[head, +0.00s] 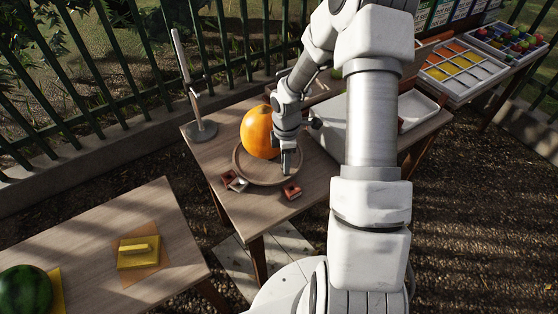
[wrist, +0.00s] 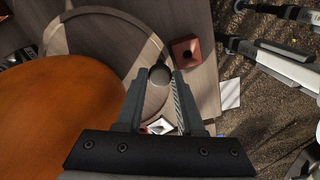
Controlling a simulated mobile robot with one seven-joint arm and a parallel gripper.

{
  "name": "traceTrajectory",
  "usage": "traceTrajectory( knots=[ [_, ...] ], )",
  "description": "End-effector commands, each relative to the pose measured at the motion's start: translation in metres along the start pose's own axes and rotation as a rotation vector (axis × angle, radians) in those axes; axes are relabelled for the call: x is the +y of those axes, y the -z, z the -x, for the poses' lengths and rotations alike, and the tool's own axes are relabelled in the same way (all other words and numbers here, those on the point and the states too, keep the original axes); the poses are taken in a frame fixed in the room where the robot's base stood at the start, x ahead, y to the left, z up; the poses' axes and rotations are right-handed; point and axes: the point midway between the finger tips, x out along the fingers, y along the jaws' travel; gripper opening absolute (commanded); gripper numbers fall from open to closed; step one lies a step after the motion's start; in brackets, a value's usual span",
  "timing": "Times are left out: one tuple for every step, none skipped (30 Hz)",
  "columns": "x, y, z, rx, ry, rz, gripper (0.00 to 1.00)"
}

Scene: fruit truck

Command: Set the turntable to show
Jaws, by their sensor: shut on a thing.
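The turntable (head: 247,176) is a round wooden disc with a raised rim on the small table. It also shows in the wrist view (wrist: 95,27). A large orange fruit (head: 259,132) stands on it, and fills the left of the wrist view (wrist: 55,118). My gripper (head: 287,168) points down at the turntable's right side, just right of the fruit. In the wrist view its fingers (wrist: 159,82) are on either side of a small round dark knob (wrist: 160,74) at the turntable's rim, shut on it. The turntable's markings, if any, cannot be made out.
Small reddish blocks (head: 292,191) lie on the table beside the turntable; one shows close by in the wrist view (wrist: 186,50). A grey stand (head: 201,130) rises at the back left. A yellow block (head: 138,253) and a watermelon (head: 25,291) are on the nearer left table.

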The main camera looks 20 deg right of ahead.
Motion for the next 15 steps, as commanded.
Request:
traceTrajectory(
  knots=[
    [0.001,-0.003,0.002,0.001,0.000,0.020,0.00],
    [0.002,-0.004,0.002,0.001,0.000,0.036,0.00],
    [0.003,-0.006,0.002,0.001,-0.001,0.055,0.00],
    [0.004,-0.007,0.002,0.001,-0.001,0.070,0.00],
    [0.005,-0.009,0.002,0.001,-0.001,0.085,0.00],
    [0.006,-0.010,0.002,0.001,-0.001,0.104,0.00],
    [0.007,-0.012,0.002,0.001,-0.001,0.119,0.00],
    [0.008,-0.013,0.002,0.001,-0.001,0.134,0.00],
    [0.009,-0.015,0.002,0.001,-0.001,0.155,0.00],
    [0.009,-0.016,0.002,0.001,-0.001,0.169,0.00],
    [0.010,-0.017,0.002,0.001,-0.001,0.184,0.00],
    [0.011,-0.019,0.002,0.001,-0.001,0.203,0.00],
    [0.013,-0.020,0.002,0.001,-0.001,0.219,0.00],
    [0.013,-0.021,0.002,0.001,-0.001,0.234,0.00],
    [0.015,-0.022,0.002,0.001,-0.001,0.255,0.00]
  ],
)
